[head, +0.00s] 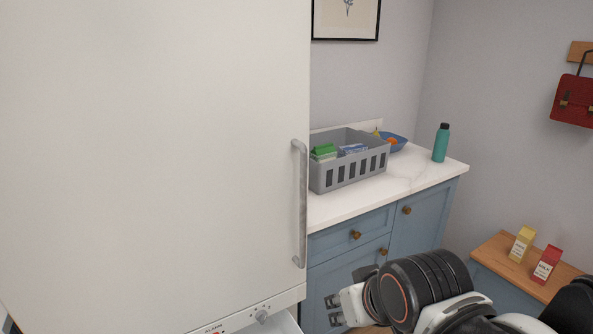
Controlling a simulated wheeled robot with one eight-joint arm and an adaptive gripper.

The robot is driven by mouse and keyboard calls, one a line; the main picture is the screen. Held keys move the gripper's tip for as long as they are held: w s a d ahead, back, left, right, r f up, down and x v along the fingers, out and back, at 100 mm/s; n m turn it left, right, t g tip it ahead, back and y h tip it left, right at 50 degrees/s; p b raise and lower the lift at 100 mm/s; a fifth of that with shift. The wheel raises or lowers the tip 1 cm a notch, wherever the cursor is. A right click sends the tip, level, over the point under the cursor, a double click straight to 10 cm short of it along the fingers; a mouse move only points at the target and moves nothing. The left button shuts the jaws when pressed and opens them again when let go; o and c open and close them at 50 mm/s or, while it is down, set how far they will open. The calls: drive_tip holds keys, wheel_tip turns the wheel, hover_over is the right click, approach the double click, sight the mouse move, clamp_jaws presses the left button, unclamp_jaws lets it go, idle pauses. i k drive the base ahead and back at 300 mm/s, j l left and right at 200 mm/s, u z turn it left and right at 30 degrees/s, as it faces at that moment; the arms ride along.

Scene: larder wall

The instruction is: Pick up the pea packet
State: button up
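No packet that I can read as peas shows in the head view. A green packet (323,150) sits in the left end of a grey slotted basket (349,176) on the counter; its label is too small to read. My gripper (334,309) is low, in front of the blue cabinet and right of the white appliance. Its two fingers look apart, with nothing between them. It is well below the basket and touches nothing that I can see.
A tall white appliance door (150,150) with a grey handle (301,204) fills the left. The counter (410,178) holds a blue bowl (397,143) and a teal bottle (441,143). Yellow (521,244) and red cartons (547,264) stand on a wooden top (495,250).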

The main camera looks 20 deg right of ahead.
sight(325, 152)
drive_tip(key=i+l, duration=0.1)
drive_tip(key=l, duration=0.6)
drive_tip(key=i+l, duration=0.15)
drive_tip(key=l, duration=0.2)
drive_tip(key=i+l+u, duration=0.25)
drive_tip(key=i+l, duration=0.25)
drive_tip(key=i, duration=0.2)
